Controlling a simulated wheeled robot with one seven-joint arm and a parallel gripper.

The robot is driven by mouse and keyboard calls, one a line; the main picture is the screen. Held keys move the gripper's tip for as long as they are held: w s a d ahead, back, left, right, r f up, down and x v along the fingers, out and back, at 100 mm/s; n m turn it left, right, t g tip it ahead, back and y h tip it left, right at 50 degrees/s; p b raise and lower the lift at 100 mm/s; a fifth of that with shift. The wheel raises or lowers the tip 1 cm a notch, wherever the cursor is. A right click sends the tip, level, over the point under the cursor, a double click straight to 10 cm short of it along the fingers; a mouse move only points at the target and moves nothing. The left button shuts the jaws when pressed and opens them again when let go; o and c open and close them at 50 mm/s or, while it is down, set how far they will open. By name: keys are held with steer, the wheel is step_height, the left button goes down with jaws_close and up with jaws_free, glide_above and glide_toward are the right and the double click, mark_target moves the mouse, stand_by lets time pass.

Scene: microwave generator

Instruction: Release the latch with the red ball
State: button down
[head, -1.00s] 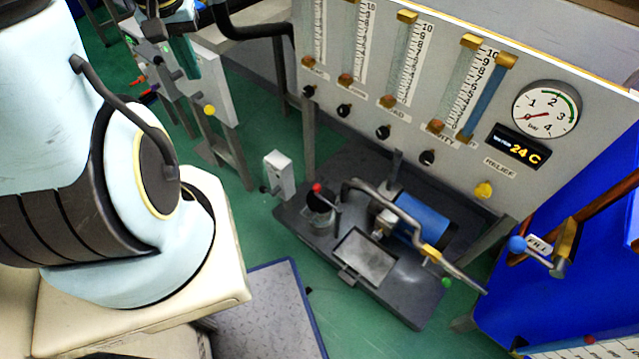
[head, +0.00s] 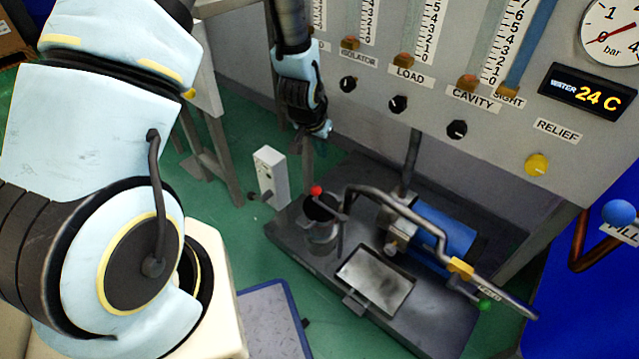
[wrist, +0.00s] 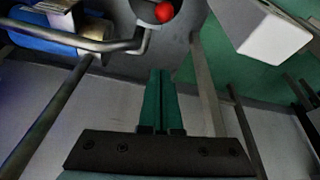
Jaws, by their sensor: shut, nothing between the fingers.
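The red ball (head: 316,190) tops a thin upright lever beside a dark round pot (head: 320,216) on the grey floor plate. In the wrist view the red ball (wrist: 164,12) shows at the top edge, beyond my fingertips and clear of them. My gripper (wrist: 159,73) is shut and empty, its two teal fingers together and pointing towards the ball. In the head view, the end of my arm (head: 302,95) hangs in front of the panel, above and behind the ball. The latch's catch cannot be made out.
A bent grey pipe handle (head: 400,207) and a blue cylinder (head: 443,230) stand right of the ball. A white box (head: 271,176) stands to its left. The panel (head: 480,120) with gauges and knobs rises behind. Green floor is open at left.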

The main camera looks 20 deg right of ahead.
steer(key=f, duration=0.3)
steer(key=f+b, duration=0.1)
steer(key=f, duration=0.2)
steer(key=f+b, duration=0.1)
steer(key=f, duration=0.3)
steer(key=shift+w+d, duration=0.2)
steer(key=shift+w, duration=0.05)
steer(key=shift+s+a, duration=0.4)
steer(key=shift+a, duration=0.05)
steer(key=shift+s+a+n, duration=0.1)
steer(key=shift+a+n, duration=0.2)
steer(key=shift+n, duration=0.1)
